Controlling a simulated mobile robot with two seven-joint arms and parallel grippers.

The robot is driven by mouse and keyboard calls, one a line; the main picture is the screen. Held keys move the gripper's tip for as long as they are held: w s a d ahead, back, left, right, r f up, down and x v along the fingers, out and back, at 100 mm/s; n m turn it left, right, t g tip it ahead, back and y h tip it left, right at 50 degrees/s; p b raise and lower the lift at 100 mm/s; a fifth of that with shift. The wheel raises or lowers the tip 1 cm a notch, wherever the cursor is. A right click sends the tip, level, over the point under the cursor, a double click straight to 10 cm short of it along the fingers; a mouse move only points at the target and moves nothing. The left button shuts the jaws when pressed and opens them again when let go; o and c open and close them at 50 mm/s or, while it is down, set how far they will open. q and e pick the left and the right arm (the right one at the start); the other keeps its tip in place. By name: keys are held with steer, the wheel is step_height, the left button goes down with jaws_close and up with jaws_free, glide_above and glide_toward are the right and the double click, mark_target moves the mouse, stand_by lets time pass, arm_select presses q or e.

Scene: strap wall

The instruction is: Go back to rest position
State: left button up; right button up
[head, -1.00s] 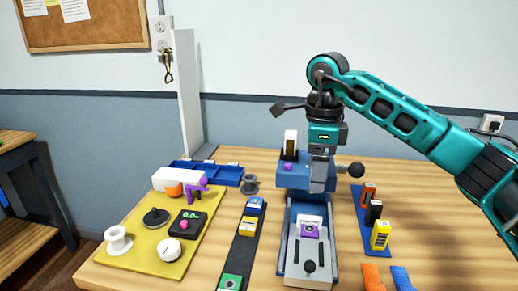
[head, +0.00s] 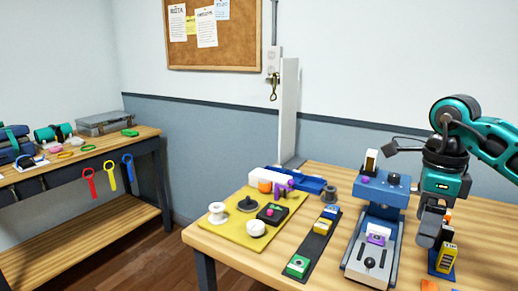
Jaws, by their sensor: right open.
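My right gripper (head: 430,232) hangs from the teal right arm at the right edge of the head view, pointing down. It is open, and I see nothing held in it. It is just right of the blue-grey bench device (head: 376,228), in front of part of the blue strip (head: 441,276) with the yellow block (head: 446,257). It hides some of the other blocks there. The device holds a purple block (head: 377,235) on its grey bed and a white-and-black piece (head: 371,161) on top. My left gripper is not in view.
The wooden table also bears a yellow mat (head: 230,232) with spools and small parts, a dark strip (head: 318,240) with coloured blocks, and a blue tray (head: 308,184). A tall white panel (head: 288,112) stands behind. A second bench (head: 110,228) with hanging tools stands left.

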steer(key=s+a+f+g+y, duration=0.15)
steer(key=a+f+y, duration=0.3)
steer(key=a, duration=0.45)
steer(key=s+a+f+g+y, duration=0.1)
steer(key=s+a+f+y, duration=0.3)
steer(key=a, duration=0.6)
steer(key=s+a+r+m+t+y, duration=0.1)
steer(key=a+r+m+t+y, duration=0.25)
steer(key=a+m+y, duration=0.65)
steer(key=w+d+f+m+t+h, duration=0.1)
steer(key=d+f+m+t+h, duration=0.6)
steer(key=m, duration=0.5)
steer(key=w+d+f+m+t+h, duration=0.1)
steer(key=d+f+m+t+h, duration=0.3)
steer(key=m+t, duration=0.7)
steer(key=s+d+f+m+g+h, duration=0.2)
steer(key=s+f+m+g, duration=0.2)
steer(key=s+f+m, duration=0.2)
steer(key=s+d+f+m+g+h, duration=0.3)
steer(key=s+f+m, duration=0.3)
steer(key=f, duration=0.5)
steer(key=shift+s+d+f+g, duration=0.2)
steer(key=shift+s+d+g, duration=0.1)
steer(key=shift+s+g, duration=0.3)
steer(key=shift+h, duration=0.25)
